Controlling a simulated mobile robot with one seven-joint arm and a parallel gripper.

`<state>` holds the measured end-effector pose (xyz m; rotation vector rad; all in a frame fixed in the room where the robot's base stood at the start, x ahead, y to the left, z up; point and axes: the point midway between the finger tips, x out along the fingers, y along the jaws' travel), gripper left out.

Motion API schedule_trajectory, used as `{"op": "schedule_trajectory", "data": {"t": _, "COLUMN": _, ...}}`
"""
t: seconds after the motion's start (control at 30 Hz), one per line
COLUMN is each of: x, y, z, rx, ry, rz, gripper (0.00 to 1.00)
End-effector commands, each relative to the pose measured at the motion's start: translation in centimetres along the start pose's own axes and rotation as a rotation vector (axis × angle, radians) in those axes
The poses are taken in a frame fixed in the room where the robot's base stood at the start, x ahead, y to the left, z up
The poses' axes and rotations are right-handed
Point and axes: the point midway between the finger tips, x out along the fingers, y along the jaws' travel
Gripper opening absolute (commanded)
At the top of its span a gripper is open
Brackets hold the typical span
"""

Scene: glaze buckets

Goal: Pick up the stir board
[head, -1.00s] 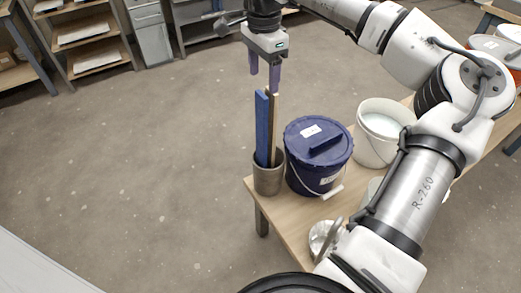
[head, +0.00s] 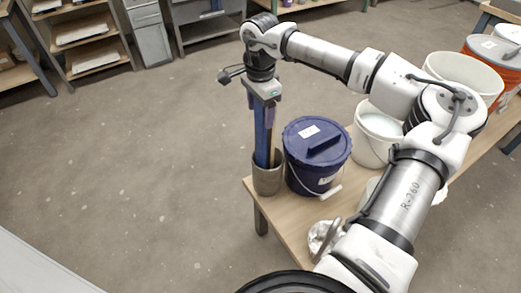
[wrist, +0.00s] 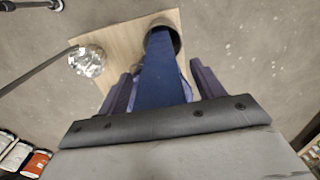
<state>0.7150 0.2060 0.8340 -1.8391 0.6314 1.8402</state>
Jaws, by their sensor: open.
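A long blue board (head: 262,135), which looks like the stir board, stands upright in a grey-brown pot (head: 268,180) at the table's near left corner. A thin brown stick (head: 271,148) stands beside it in the same pot. My gripper (head: 263,104) is open, pointing down over the top of the board. In the wrist view, the blue board (wrist: 161,82) runs between my two purple fingers (wrist: 162,88) down to the pot (wrist: 165,38), with a gap at each side. The board's lower end is hidden inside the pot.
A dark blue lidded bucket (head: 317,160) stands close right of the pot. A white bucket (head: 376,135) of pale liquid is behind it. A metallic round object (head: 322,237) lies on the wooden table (head: 285,215). Open floor lies to the left.

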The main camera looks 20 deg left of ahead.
Motion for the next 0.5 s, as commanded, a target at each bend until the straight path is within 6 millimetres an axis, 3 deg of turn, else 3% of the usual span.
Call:
{"op": "schedule_trajectory", "data": {"t": 0.07, "x": -0.02, "y": 0.0, "z": -0.02, "rx": 0.0, "ry": 0.0, "rz": 0.0, "gripper": 0.67}}
{"op": "schedule_trajectory", "data": {"t": 0.5, "x": -0.06, "y": 0.01, "z": -0.04, "rx": 0.0, "ry": 0.001, "rz": 0.0, "gripper": 0.11}}
